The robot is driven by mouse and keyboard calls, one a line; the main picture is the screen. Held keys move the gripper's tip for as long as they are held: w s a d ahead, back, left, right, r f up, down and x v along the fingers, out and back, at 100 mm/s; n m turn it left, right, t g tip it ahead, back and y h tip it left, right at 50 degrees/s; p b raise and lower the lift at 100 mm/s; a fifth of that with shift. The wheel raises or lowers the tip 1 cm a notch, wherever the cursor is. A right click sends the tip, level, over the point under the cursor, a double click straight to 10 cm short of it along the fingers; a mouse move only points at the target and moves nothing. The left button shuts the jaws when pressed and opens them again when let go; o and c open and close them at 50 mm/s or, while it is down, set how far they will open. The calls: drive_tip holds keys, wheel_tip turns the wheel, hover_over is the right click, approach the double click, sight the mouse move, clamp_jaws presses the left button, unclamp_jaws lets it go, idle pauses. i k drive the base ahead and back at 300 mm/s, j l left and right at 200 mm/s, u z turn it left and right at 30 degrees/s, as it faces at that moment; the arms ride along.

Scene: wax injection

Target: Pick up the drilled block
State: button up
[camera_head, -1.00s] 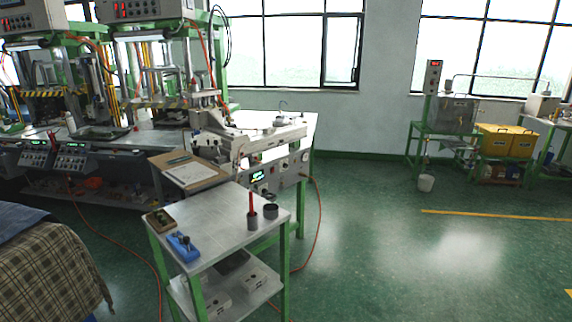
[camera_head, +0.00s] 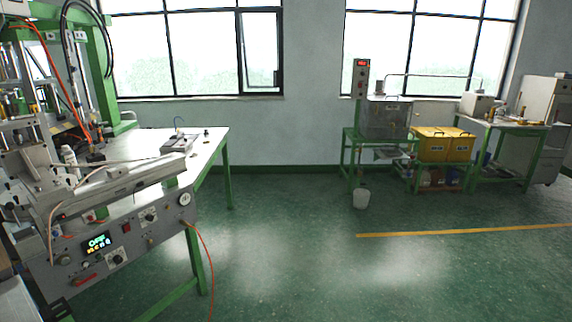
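I cannot make out a drilled block in the head view. A small grey metal object (camera_head: 179,143) with a thin curved piece on top stands on the white-topped workbench (camera_head: 205,150); it is too small to tell whether it is drilled. A tiny dark item (camera_head: 206,131) lies near it. My gripper is not in view.
A wax machine with a lit control panel (camera_head: 97,242) fills the left. Free green floor (camera_head: 300,250) lies in the middle and right.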

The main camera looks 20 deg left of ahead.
sight(120, 170)
drive_tip(key=i+l+u, duration=0.1)
drive_tip(key=i+u, duration=0.25)
drive_tip(key=i, duration=0.15)
drive_tip(key=i+l+u, duration=0.3)
drive_tip(key=i, duration=0.15)
drive_tip(key=i+l+u, duration=0.2)
drive_tip(key=i+u, duration=0.15)
drive_tip(key=i, duration=0.1)
